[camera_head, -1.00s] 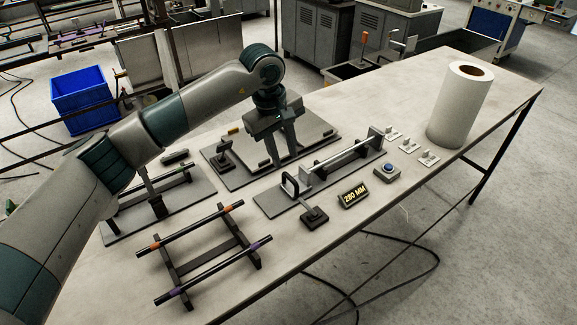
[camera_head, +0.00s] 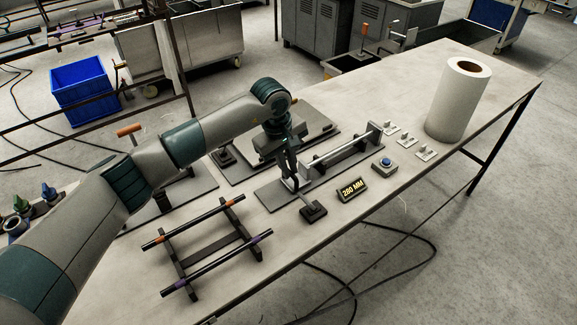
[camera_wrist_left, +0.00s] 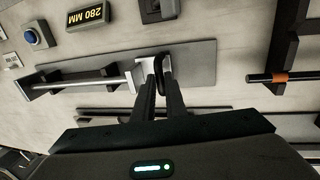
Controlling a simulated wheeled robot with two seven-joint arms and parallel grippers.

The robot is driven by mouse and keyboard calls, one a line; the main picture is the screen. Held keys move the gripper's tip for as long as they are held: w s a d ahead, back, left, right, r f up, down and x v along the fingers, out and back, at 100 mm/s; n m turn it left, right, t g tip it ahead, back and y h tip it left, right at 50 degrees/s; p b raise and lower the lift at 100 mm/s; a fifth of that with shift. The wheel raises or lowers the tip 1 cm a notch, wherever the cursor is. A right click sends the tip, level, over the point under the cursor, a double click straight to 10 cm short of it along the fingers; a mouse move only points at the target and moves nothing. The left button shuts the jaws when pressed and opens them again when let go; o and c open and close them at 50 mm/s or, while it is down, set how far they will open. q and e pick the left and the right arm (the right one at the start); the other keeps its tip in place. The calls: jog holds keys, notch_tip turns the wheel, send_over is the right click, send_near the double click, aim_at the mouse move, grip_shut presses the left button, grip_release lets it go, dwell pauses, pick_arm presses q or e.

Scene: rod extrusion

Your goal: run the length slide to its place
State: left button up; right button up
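The length slide (camera_wrist_left: 140,74) is a pale block with a black loop handle at one end of a metal bar on a dark base plate. In the head view the slide is mostly hidden behind my left gripper (camera_head: 289,180). In the wrist view the left gripper's two fingers (camera_wrist_left: 159,78) point at the slide, with their tips at the black loop handle. A narrow gap shows between the fingers; whether they grip the handle I cannot tell. The metal bar (camera_head: 345,146) runs from the slide to an upright end block (camera_head: 375,133). My right gripper is not in view.
A "280 MM" display (camera_head: 352,189), a blue button box (camera_head: 385,165) and small pale clips stand near the front edge. A rack with two dark rods (camera_head: 215,262) is at the left, a white roll (camera_head: 459,100) at the right. A small black stand (camera_head: 313,211) is close to the slide.

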pick_arm(q)
grip_shut()
jog(key=shift+s+a+f, duration=0.1)
jog(key=shift+a, duration=0.15)
jog(key=s+a+b, duration=0.2)
jog(key=a, duration=0.1)
jog(key=s+a+b, duration=0.1)
jog(key=a+b, duration=0.1)
jog(key=shift+s, duration=0.3)
jog(key=shift+s+a, duration=0.2)
jog(key=shift+a, duration=0.1)
jog(key=o, duration=0.6)
grip_release()
jog(key=shift+s, duration=0.1)
jog(key=shift+s+a, duration=0.1)
jog(key=shift+a, duration=0.05)
